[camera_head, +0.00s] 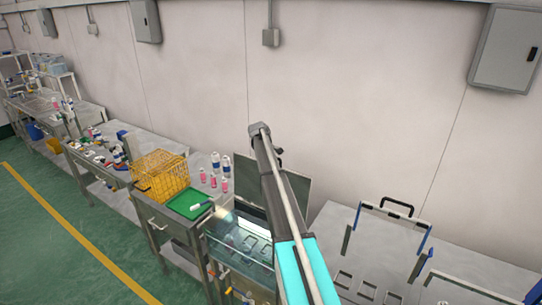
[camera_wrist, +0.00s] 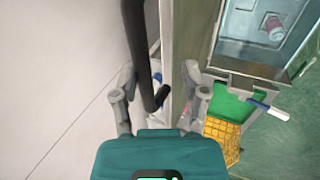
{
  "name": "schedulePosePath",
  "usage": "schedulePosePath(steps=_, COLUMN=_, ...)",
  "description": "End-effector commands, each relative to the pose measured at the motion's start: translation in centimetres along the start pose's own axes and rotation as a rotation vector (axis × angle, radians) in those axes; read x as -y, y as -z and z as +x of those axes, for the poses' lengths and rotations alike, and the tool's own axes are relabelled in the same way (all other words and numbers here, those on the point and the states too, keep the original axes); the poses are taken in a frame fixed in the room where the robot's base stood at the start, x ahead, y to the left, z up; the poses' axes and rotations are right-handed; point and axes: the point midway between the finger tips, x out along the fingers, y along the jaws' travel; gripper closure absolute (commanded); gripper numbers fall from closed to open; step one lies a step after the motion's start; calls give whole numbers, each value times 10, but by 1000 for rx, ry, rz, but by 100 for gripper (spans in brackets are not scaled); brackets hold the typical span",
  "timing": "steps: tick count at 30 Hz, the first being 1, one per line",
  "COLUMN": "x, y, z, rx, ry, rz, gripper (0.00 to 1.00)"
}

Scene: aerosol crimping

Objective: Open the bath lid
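The bath (camera_head: 238,252) is a metal tank with a clear front, and its top is uncovered. Its grey lid (camera_head: 298,190) stands raised at the back near the wall, partly hidden by my arm. In the wrist view the lid (camera_wrist: 178,45) shows nearly edge-on beside the open bath (camera_wrist: 258,50). The black lid handle (camera_wrist: 157,75) lies between the fingers of my gripper (camera_wrist: 160,100). The fingers are spread, with space seen on both sides of the handle. In the head view my gripper is mostly hidden.
A pink-marked can (camera_wrist: 272,26) is in the bath. A frame with blue-ended posts (camera_head: 428,241) stands at right.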

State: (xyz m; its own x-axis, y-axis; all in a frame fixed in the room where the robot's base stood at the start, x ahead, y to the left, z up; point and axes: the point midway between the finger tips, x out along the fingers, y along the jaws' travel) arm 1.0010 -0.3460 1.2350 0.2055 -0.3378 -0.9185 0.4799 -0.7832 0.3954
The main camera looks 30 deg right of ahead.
Motion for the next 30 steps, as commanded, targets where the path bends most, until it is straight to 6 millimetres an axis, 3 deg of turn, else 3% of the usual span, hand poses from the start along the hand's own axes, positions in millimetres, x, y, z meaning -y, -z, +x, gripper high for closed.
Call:
schedulePosePath(steps=15, x=72, y=-1, z=-25, rx=-1, ry=1, rz=-1, gripper=46)
schedulePosePath(steps=30, x=142, y=-1, z=-31, rx=-1, ry=0, rz=-2, gripper=46)
